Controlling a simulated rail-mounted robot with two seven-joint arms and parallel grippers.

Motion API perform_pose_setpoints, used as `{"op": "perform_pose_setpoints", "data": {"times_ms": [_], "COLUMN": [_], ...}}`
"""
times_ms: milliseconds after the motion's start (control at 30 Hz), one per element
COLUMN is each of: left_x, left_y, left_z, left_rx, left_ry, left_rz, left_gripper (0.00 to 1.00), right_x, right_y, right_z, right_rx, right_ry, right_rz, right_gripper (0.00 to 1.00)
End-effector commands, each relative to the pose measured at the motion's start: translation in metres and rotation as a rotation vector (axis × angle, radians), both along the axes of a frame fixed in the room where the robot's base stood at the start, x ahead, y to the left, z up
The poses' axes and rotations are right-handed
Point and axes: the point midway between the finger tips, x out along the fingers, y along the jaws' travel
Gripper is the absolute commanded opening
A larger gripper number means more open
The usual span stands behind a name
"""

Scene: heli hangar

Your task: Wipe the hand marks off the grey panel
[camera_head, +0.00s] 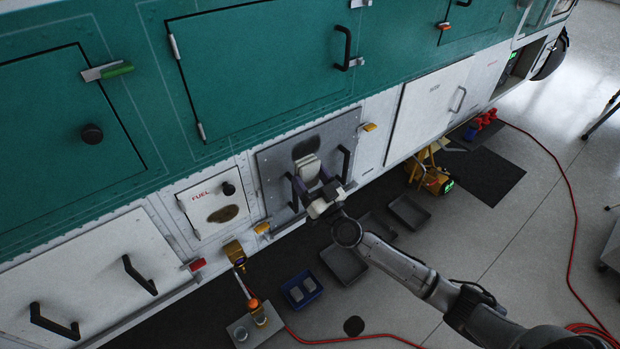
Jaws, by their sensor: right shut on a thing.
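The grey panel (273,170) is set in the lower white side of the helicopter, with a black handle at each side. A dark mark (304,148) shows on its upper middle. My right gripper (312,177) is in front of the panel, between the handles, shut on a pale block-shaped pad (307,166). The pad is just below the dark mark and overlaps its lower edge in the picture. I cannot tell whether the pad touches the panel. The gripper and pad hide the panel's lower middle. My left gripper is not in view.
Left of the panel is a white FUEL door (208,197) with a brown smear (223,213). Below are grey trays (344,264), a blue bin (301,289) and a yellow-orange device (433,178). A red hose (566,215) crosses the floor at right.

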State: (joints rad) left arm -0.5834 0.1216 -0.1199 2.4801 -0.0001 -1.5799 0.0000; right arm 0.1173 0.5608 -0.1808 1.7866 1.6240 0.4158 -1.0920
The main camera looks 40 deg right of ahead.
Motion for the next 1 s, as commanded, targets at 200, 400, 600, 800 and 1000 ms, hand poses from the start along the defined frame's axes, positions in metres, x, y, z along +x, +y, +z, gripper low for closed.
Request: {"op": "perform_pose_setpoints", "data": {"times_ms": [200,400,600,800,1000], "left_x": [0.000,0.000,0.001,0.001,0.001], "left_y": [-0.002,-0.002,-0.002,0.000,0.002], "left_z": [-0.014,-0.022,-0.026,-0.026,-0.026], "left_rx": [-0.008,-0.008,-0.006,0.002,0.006], "left_ry": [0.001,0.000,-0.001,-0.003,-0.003], "left_rz": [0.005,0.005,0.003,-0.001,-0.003], "left_gripper": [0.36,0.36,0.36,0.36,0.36], "right_x": [0.021,0.036,0.044,0.046,0.046], "right_y": [-0.002,-0.003,-0.004,-0.004,-0.004], "right_z": [-0.002,-0.001,0.000,0.001,0.001], "right_rx": [0.000,0.000,0.000,-0.001,-0.001], "right_ry": [-0.003,-0.003,-0.001,-0.001,-0.001], "right_rz": [0.000,0.000,0.001,0.000,0.000], "right_gripper": [0.48,0.48,0.48,0.48,0.48]}}
